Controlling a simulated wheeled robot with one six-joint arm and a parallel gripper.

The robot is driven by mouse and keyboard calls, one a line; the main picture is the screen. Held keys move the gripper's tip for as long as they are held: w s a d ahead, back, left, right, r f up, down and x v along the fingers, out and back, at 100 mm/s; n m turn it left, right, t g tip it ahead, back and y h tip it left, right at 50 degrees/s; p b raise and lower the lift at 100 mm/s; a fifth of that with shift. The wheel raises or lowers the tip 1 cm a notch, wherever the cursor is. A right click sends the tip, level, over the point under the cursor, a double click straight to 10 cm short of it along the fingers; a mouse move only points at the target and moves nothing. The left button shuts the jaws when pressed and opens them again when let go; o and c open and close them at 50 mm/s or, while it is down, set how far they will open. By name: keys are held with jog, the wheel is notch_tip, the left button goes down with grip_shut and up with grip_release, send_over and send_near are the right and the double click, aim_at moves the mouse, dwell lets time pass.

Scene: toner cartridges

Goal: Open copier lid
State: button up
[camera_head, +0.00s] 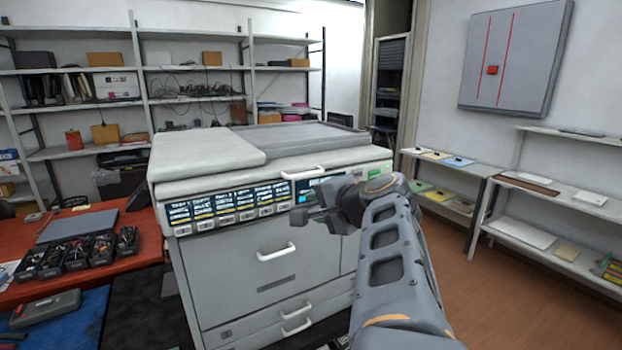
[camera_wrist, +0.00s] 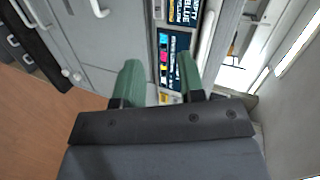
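The copier (camera_head: 275,255) is a large pale grey machine in the middle of the head view. Its lid (camera_head: 340,167) is closed on top, with a raised pale cover at the left and a darker tray at the right. A white lid handle (camera_head: 303,173) is on the front edge. My gripper (camera_head: 303,210) is in front of the copier's control panel, below and apart from the handle. In the wrist view its two green fingers (camera_wrist: 160,72) are spread with nothing between them. The panel display (camera_wrist: 173,62) shows beyond them, and a white bar (camera_wrist: 207,40), apparently the lid handle, lies to their right.
A red table (camera_head: 100,262) with black bins (camera_head: 78,258) stands left of the copier. Shelves (camera_head: 190,70) line the back wall. Low white shelves (camera_head: 540,190) stand at the right. Drawer handles (camera_head: 276,252) stick out of the copier's front. Wooden floor (camera_head: 500,300) is open at the right.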

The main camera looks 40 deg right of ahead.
aim_at(312, 174)
jog(key=s+d+r+m+t+h, duration=0.1)
jog(key=d+r+m+t+h, duration=0.15)
jog(key=d+r, duration=0.2)
jog(key=shift+g+y, duration=0.25)
jog(key=p+x, duration=0.2)
jog(key=x, duration=1)
jog(key=shift+w, duration=0.35)
jog(key=shift+c, duration=0.4)
grip_shut()
